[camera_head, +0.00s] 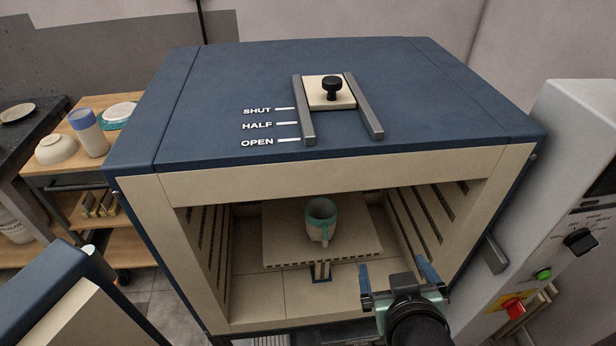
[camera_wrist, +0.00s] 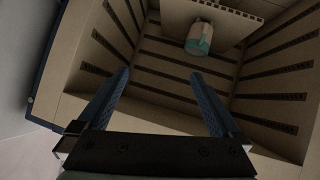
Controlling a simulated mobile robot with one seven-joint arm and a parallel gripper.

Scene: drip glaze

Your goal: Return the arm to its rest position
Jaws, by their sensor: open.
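My gripper (camera_head: 398,279) is open and empty in front of the kiln opening, at the lower right in the head view. In the wrist view its two blue fingers (camera_wrist: 162,100) are spread wide with nothing between them. A cream mug with a teal rim and handle (camera_head: 320,222) stands upright on the kiln shelf (camera_head: 280,250), apart from my gripper. The mug also shows in the wrist view (camera_wrist: 199,39), beyond the fingertips.
The blue and cream kiln (camera_head: 215,90) surrounds the mug with slotted side walls. Its open door (camera_head: 40,290) is at the lower left. A grey control cabinet (camera_head: 570,160) stands close on the right. A wooden cart (camera_head: 60,178) with pottery is on the left.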

